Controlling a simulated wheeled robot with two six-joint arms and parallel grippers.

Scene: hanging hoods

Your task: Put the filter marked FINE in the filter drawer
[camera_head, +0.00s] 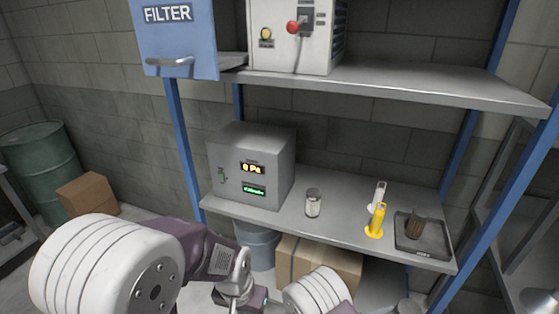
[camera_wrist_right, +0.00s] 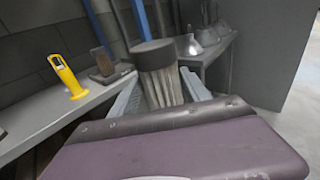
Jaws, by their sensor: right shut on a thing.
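The blue front of the filter drawer (camera_head: 180,38), labelled FILTER, is at the upper left of the head view, with a grey handle across its lower part. It stands forward of the machine beside it; its inside is hidden. In the right wrist view my right gripper (camera_wrist_right: 160,95) is shut on a filter (camera_wrist_right: 163,85) with a dark grey cap and a pale pleated body. No marking on it is readable. A small pale cylinder with a grey top (camera_head: 313,203) stands on the lower shelf; I cannot read any marking. My left gripper's fingers do not show.
A grey box with lit displays (camera_head: 252,165) stands on the lower shelf (camera_head: 340,232). Blue posts frame the shelves.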

